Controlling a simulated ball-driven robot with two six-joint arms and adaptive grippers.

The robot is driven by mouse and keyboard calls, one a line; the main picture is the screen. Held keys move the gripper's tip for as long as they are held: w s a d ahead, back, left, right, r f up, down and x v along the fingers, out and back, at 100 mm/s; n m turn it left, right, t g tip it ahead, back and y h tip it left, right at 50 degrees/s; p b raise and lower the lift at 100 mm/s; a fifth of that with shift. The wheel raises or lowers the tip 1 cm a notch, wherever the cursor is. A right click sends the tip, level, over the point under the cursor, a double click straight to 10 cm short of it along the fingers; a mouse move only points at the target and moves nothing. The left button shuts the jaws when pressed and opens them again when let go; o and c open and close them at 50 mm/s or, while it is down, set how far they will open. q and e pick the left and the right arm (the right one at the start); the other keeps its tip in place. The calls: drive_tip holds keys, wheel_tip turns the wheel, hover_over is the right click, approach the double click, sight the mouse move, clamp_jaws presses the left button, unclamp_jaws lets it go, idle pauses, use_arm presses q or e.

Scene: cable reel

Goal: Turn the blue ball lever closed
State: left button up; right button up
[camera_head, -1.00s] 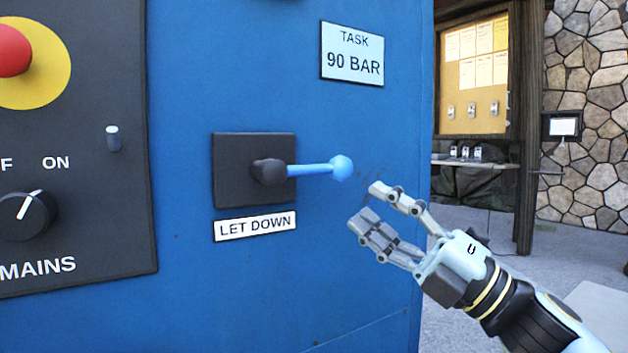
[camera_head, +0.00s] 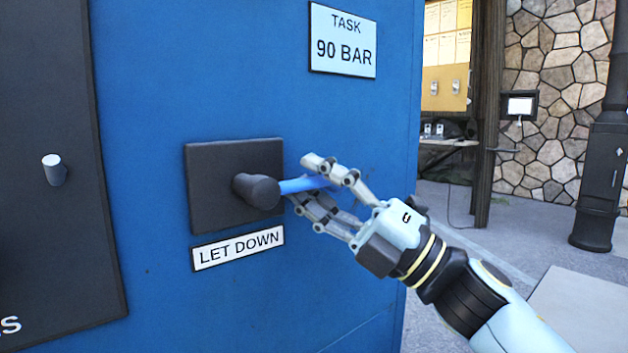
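The blue lever (camera_head: 299,185) sticks out to the right from a black hub (camera_head: 257,190) on a black square plate (camera_head: 205,190). It lies roughly level, and its ball end is hidden behind my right gripper's fingers. My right gripper (camera_head: 302,182) is at the lever's outer end, with one finger above and in front of it and the others below. The fingers are still spread, with the lever between them; whether they touch it I cannot tell. My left gripper is not in view.
The lever is mounted on a blue cabinet (camera_head: 150,280) with a "LET DOWN" label (camera_head: 238,248) below and a "90 BAR" sign (camera_head: 342,40) above. A dark panel with a small grey knob (camera_head: 54,170) is at left. Open paved floor lies right of the cabinet.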

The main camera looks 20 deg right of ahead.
drive_tip(key=c, duration=0.4)
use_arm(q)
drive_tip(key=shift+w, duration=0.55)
use_arm(e)
clamp_jaws()
drive_tip(key=shift+f, duration=0.1)
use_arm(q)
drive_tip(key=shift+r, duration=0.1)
